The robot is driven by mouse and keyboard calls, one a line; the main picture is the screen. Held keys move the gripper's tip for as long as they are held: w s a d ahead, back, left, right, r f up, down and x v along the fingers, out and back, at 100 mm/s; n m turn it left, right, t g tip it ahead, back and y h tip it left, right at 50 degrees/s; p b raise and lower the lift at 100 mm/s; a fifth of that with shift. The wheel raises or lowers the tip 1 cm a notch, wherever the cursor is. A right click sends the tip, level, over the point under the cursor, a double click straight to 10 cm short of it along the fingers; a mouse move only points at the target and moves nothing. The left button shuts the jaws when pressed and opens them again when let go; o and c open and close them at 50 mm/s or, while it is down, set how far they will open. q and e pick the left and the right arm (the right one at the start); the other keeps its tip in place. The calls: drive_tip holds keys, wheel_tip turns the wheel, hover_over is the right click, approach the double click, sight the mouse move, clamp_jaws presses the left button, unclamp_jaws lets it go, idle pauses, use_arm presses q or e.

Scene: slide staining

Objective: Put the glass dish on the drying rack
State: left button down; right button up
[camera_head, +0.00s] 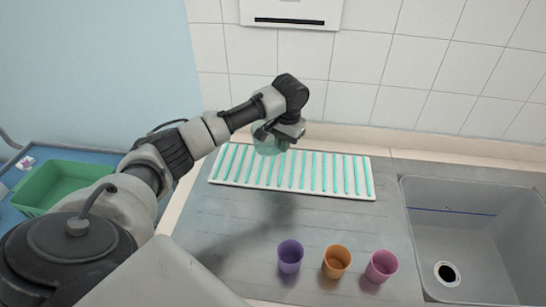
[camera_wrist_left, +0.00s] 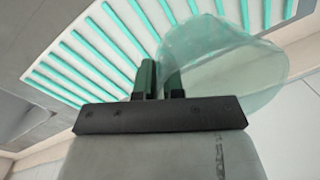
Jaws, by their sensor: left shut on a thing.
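My left gripper (camera_head: 284,137) is shut on the clear, greenish glass dish (camera_head: 267,141). The dish is held above the left part of the drying rack (camera_head: 373,194), a white tray with a row of teal bars lying on the counter. In the left wrist view the fingers (camera_wrist_left: 160,80) pinch the edge of the dish (camera_wrist_left: 235,60), which extends to the right of them. The rack (camera_wrist_left: 85,62) fills the upper left there. The dish looks apart from the rack, but the exact gap is hard to tell. My right gripper is out of view.
Purple (camera_head: 290,257), orange (camera_head: 336,262) and pink (camera_head: 381,266) cups stand on the counter in front of the rack. A sink (camera_head: 475,240) is at the right. A green bin (camera_head: 62,180) sits on a blue surface at the left. The tiled wall stands behind.

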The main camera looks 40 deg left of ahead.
sight(271, 150)
use_arm(q)
drive_tip(key=shift+s+a+f, duration=0.5)
drive_tip(key=shift+s, duration=0.15)
drive_tip(key=shift+s+a+f, duration=0.45)
drive_tip(key=shift+s+a, duration=0.05)
drive_tip(key=shift+s, duration=0.1)
wheel_tip(271, 150, down, 3)
drive_tip(key=shift+f+p, duration=0.1)
drive_tip(key=shift+p, duration=0.6)
drive_tip(key=shift+f, duration=0.45)
drive_tip(key=c, duration=1.2)
unclamp_jaws()
drive_tip(key=shift+f, duration=0.1)
drive_tip(key=shift+c, duration=0.2)
drive_tip(key=r, duration=0.4)
drive_tip(key=r+b, duration=0.1)
drive_tip(key=r, duration=0.3)
drive_tip(key=d+r, duration=0.1)
drive_tip(key=r, duration=0.3)
drive_tip(key=shift+r, duration=0.1)
